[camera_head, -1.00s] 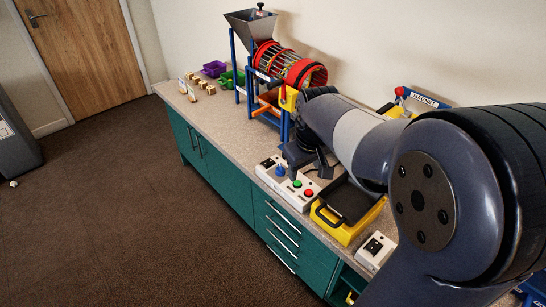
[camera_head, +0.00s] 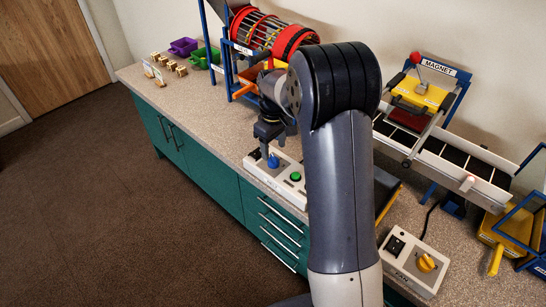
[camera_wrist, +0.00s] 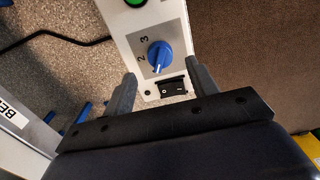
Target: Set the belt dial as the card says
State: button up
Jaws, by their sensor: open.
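The blue dial (camera_head: 273,162) sits on a white control box (camera_head: 292,182) near the counter's front edge. In the wrist view the dial (camera_wrist: 160,57) shows a white pointer line, with the numbers 2 and 3 beside it. My gripper (camera_head: 269,148) is over the dial, pointing down. In the wrist view my gripper (camera_wrist: 161,72) is open, its two fingers on either side of the dial's end of the box. I cannot tell whether they touch the dial. A card with a readable setting is not clear in these views.
A black rocker switch (camera_wrist: 172,88) and a green button (camera_head: 295,176) are on the same box. A second box has a yellow dial (camera_head: 426,263). A red drum sorter (camera_head: 270,32) stands behind; a conveyor (camera_head: 450,156) with a MAGNET sign is at right. Small wooden blocks (camera_head: 168,63) stand at left.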

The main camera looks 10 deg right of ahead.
aim_at(273, 157)
notch_tip(273, 157, down, 5)
dwell(0.4)
jog(key=c, duration=1)
jog(key=shift+o, duration=0.2)
jog(key=shift+m, duration=0.4)
jog(key=m, duration=0.5)
jog(key=shift+p, duration=0.35)
jog(key=m, duration=0.6)
